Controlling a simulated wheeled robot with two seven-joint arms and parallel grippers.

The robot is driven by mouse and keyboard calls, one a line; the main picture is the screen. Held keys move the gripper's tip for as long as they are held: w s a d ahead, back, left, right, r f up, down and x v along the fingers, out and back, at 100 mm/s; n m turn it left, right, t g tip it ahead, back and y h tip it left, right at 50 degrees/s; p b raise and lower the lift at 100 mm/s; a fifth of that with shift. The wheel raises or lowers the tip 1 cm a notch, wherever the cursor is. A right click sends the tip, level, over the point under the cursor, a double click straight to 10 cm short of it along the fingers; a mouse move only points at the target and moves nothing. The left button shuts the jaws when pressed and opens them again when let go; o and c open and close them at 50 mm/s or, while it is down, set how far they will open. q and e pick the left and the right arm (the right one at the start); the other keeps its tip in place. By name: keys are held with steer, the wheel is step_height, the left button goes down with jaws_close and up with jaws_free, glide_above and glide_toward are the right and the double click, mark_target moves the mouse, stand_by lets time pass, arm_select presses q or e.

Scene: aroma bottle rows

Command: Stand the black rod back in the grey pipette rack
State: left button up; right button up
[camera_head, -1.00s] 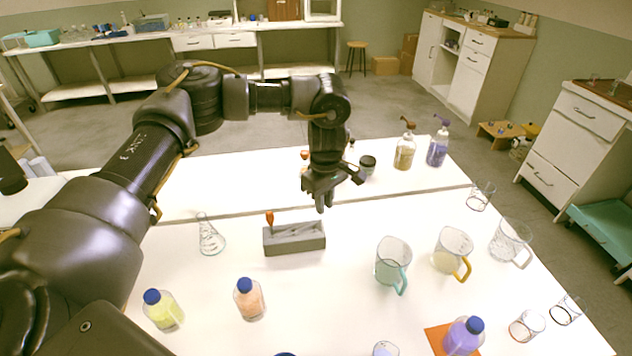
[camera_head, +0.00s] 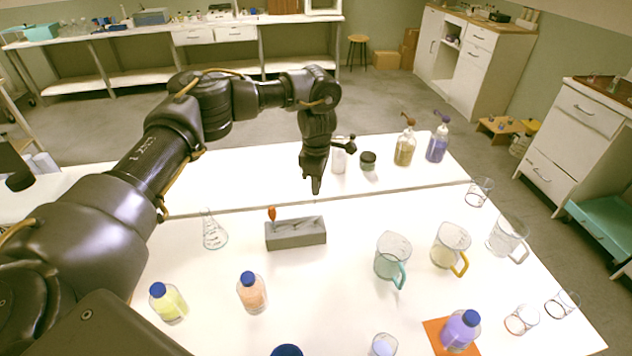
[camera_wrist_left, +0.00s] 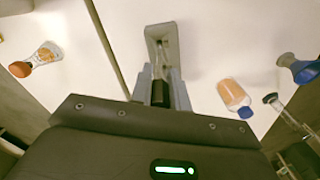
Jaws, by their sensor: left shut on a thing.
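The grey pipette rack (camera_head: 296,238) is a low block on the white table, with a slender orange-red topped item (camera_head: 272,214) at its left end. My left gripper (camera_head: 314,187) is above the table behind the rack, to the right of its middle, fingers pointing down. In the left wrist view, the left gripper (camera_wrist_left: 158,98) is shut on the black rod (camera_wrist_left: 160,92), a short dark piece showing between the fingers. The rack (camera_wrist_left: 171,38) lies beyond the fingertips there, apart from the rod as far as I can tell. Most of the rod is hidden. My right gripper is out of view.
A glass flask (camera_head: 214,232) stands left of the rack. A peach bottle (camera_head: 252,293) and a yellow bottle (camera_head: 168,303) stand in front. A teal-handled beaker (camera_head: 392,257) and a yellow-handled beaker (camera_head: 450,247) are at right. A dark-lidded jar (camera_head: 367,161) stands behind.

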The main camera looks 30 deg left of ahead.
arm_select(q)
steer(key=shift+f+b, duration=0.85)
steer(key=shift+f, duration=1.3)
steer(key=shift+f, duration=0.2)
steer(key=shift+f+b, duration=1.1)
steer(key=shift+f, duration=0.25)
steer(key=shift+f+b, duration=0.7)
steer(key=shift+f, duration=0.4)
steer(key=o, duration=0.9)
steer(key=shift+r, duration=0.15)
